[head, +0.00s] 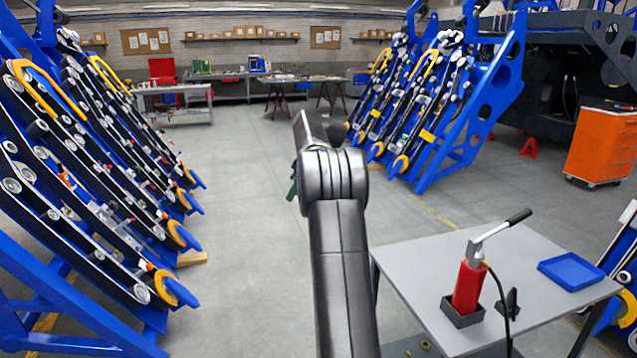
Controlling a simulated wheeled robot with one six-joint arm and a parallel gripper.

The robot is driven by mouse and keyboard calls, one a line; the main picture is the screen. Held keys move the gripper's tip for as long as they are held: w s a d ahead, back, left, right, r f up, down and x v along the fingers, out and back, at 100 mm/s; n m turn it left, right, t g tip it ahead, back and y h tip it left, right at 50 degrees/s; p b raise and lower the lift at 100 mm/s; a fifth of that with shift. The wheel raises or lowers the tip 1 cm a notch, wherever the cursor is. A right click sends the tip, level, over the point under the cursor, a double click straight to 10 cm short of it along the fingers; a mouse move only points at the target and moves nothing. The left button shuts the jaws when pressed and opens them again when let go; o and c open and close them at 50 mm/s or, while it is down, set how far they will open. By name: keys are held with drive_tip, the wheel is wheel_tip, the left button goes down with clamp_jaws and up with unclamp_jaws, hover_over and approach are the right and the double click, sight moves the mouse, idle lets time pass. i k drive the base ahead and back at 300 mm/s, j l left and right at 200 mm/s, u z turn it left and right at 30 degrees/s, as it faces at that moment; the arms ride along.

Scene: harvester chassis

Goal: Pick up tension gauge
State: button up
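I cannot make out a tension gauge for certain. On the grey table (415,262) at the lower right, a red cylinder with a long black-gripped lever (468,287) stands upright in a dark square holder (463,317); it looks like a hand pump, with a dark hose running down from it. A small black pointed piece (512,302) stands beside it. My arm rises up the middle of the view, left of the table. Its jaws do not show, hidden behind my arm links. A small dark green piece (292,182) peeks out left of my arm; I cannot tell what it is.
An empty-looking blue tray (572,271) lies on the table's right side. Blue racks with belts and rollers stand at left (95,190) and back right (430,100). An orange cabinet (600,147) stands at right. Workbenches line the back wall. The floor between is clear.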

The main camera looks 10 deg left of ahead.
sight(62, 175)
drive_tip(key=i+j, duration=0.1)
drive_tip(key=j, duration=0.75)
drive_tip(key=i+j, duration=0.1)
drive_tip(key=j, duration=0.7)
drive_tip(key=i+j+z, duration=0.1)
drive_tip(key=j, duration=2.5)
drive_tip(key=k+j, duration=0.1)
drive_tip(key=j, duration=0.8)
drive_tip(key=j+z, duration=0.1)
drive_tip(key=j, duration=0.75)
drive_tip(key=i+j, duration=0.1)
drive_tip(key=j, duration=0.45)
drive_tip(key=i+j, duration=0.1)
drive_tip(key=j, duration=0.4)
